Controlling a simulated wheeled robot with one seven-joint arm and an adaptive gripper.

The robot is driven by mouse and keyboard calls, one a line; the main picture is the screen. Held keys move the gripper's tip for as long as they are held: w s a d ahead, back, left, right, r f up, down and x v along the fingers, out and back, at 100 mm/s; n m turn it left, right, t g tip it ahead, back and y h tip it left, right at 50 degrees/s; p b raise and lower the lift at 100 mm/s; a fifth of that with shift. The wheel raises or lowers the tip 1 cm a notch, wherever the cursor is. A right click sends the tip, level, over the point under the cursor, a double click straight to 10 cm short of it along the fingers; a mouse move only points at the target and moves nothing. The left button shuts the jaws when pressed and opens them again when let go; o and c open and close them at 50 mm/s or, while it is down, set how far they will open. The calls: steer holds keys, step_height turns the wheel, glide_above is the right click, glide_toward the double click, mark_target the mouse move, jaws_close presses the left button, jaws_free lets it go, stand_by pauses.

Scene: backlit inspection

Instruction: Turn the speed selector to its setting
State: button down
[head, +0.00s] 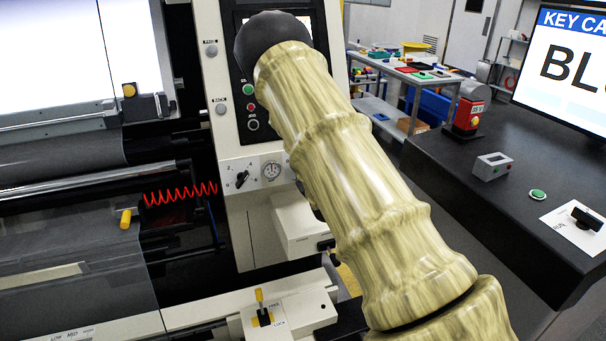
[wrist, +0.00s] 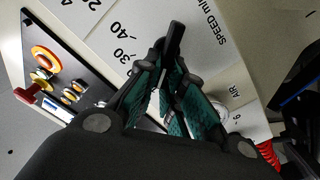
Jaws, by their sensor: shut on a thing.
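The speed selector (wrist: 175,38) shows in the wrist view as a black bar-shaped handle on a pale panel. Printed numbers including 30 and 40 lie to its left, and the words SPEED m/min to its right. My gripper (wrist: 173,65) has its teal-padded fingers closed around the near part of the handle; the far end sticks out beyond the fingertips. The fingers hide the selector's base, and I cannot tell which mark it points at.
A red mushroom button (wrist: 30,95) lies left of the gripper. A dark bench (head: 470,165) stands at right, with a screen (head: 570,75) cut off by the frame.

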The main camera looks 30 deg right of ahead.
steer(key=n+b, duration=0.2)
steer(key=n, duration=0.1)
steer(key=f+n+b, duration=0.1)
steer(key=b, duration=0.1)
steer(key=shift+a+n, duration=0.35)
steer(key=shift+n, duration=0.05)
stand_by(0.3)
steer(key=c, duration=1.5)
jaws_free()
steer(key=shift+c, duration=0.2)
steer(key=v, duration=1.2)
